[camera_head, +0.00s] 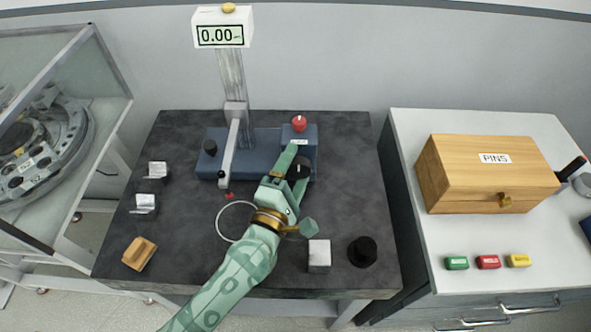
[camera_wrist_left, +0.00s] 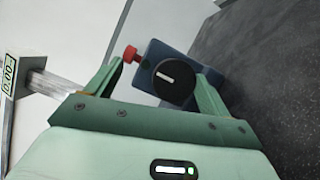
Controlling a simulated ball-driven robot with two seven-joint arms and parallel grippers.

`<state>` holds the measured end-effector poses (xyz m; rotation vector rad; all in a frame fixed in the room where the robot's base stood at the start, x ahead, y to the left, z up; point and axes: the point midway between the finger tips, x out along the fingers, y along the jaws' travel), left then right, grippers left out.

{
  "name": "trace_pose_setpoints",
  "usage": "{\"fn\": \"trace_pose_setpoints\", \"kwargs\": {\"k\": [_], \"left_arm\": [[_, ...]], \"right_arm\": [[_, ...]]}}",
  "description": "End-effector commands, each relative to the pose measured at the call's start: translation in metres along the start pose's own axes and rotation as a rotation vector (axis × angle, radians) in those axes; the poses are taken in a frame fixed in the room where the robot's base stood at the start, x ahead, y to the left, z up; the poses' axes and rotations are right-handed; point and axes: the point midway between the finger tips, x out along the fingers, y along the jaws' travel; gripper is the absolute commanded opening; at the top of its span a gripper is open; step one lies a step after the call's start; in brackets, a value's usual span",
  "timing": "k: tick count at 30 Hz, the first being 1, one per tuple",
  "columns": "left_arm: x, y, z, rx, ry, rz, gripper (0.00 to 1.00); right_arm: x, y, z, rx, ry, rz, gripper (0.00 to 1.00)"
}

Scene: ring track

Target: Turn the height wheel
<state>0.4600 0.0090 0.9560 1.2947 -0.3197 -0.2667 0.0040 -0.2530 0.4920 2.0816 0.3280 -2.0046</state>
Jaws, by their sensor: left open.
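A black round wheel (camera_head: 299,168) with a white mark sits on the front of the blue block at the right end of the gauge's blue base (camera_head: 262,150). In the left wrist view the wheel (camera_wrist_left: 173,84) lies between the fingers, its white mark tilted. My left gripper (camera_head: 297,172) is open, with one finger on each side of the wheel; whether they touch it I cannot tell. A red knob (camera_head: 299,123) tops the block and shows in the wrist view (camera_wrist_left: 131,53). The display (camera_head: 221,36) reads 0.00. My right gripper is not in view.
The gauge's column and probe arm (camera_head: 231,150) stand left of my gripper. A white ring (camera_head: 236,221), a pale cube (camera_head: 319,254), a black stepped piece (camera_head: 362,251) and a wooden block (camera_head: 139,253) lie on the dark table. A wooden box (camera_head: 488,172) stands right.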

Motion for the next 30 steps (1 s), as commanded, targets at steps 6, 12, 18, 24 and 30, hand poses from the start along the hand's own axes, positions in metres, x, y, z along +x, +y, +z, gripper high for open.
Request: {"fn": "trace_pose_setpoints", "kwargs": {"k": [6, 12, 18, 24, 30], "left_arm": [[-0.025, 0.064, 0.032, -0.001, -0.01, 0.025, 0.8], [-0.066, 0.087, 0.055, -0.002, -0.009, 0.018, 0.69], [-0.1, 0.098, 0.073, -0.002, -0.006, 0.014, 0.69], [-0.117, 0.103, 0.081, 0.0, -0.005, 0.014, 0.69], [-0.119, 0.102, 0.082, -0.001, -0.004, 0.014, 0.69]], "right_arm": [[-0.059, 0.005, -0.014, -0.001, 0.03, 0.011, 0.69], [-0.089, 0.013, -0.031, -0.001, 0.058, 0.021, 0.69], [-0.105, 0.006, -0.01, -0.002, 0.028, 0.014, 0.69], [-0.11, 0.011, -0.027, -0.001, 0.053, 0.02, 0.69], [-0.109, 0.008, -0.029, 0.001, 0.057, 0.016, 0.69]]}}
